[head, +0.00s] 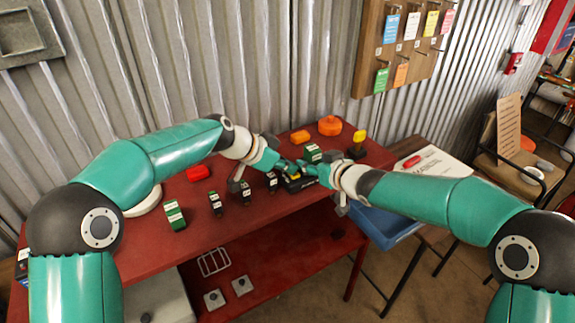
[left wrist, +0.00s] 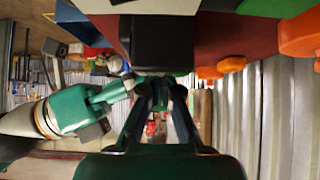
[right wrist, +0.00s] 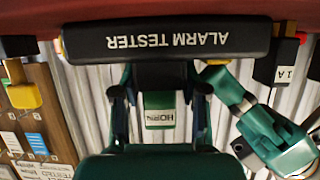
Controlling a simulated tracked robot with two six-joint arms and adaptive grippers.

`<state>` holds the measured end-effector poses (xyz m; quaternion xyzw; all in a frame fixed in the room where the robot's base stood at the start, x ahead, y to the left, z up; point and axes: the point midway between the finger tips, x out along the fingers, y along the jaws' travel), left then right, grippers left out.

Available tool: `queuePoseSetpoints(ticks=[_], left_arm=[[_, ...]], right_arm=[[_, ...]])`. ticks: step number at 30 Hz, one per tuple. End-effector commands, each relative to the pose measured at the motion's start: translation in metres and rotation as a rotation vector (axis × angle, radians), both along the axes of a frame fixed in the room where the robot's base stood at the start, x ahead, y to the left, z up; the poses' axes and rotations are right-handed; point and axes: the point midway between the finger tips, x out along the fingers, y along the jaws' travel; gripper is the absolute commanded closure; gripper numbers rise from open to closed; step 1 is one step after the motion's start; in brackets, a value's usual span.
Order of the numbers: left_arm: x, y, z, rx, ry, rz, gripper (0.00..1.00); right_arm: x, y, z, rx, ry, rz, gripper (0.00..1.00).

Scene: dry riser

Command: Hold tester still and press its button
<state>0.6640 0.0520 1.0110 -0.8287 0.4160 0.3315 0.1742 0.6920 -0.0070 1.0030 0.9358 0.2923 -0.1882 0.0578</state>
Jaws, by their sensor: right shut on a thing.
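The black alarm tester (head: 294,186) is at the middle of the red table, between my two grippers. Its "ALARM TESTER" lettering shows upside down in the right wrist view (right wrist: 168,42). My right gripper (right wrist: 160,80) is shut on the tester, with its fingers spread around part of the black body. My left gripper (left wrist: 160,92) has its fingertips close together and looks shut and empty. Its tips are right by a black block of the tester (left wrist: 163,45); I cannot tell whether they touch.
Several small labelled blocks (head: 174,214) stand along the red table (head: 130,245). A green "HORN" block (right wrist: 160,112) stands behind the tester. Orange items (head: 330,126) and a yellow-topped block (head: 359,137) stand toward the back right. A tag board (head: 405,45) hangs on the corrugated wall.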

Motion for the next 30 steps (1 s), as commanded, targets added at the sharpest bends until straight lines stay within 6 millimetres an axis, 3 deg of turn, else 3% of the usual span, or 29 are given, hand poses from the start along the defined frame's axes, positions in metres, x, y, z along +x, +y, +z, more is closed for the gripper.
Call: queuePoseSetpoints(ticks=[1,8,15,24,30], left_arm=[[-0.004,0.000,-0.018,0.013,0.028,-0.008,1.00],[-0.004,0.001,-0.007,0.013,0.025,-0.008,1.00],[-0.002,0.000,0.040,0.004,0.000,-0.002,1.00],[-0.031,0.040,0.088,0.001,-0.002,0.002,1.00],[-0.041,0.054,0.106,0.000,-0.002,0.001,1.00]], right_arm=[[0.000,0.002,0.004,0.003,-0.012,0.005,1.00],[0.000,0.002,0.005,0.004,-0.015,0.005,1.00],[0.000,0.002,0.004,0.004,-0.013,0.004,1.00],[0.000,0.001,0.003,0.003,-0.009,0.003,1.00],[0.000,0.001,0.003,0.002,-0.008,0.003,1.00]])
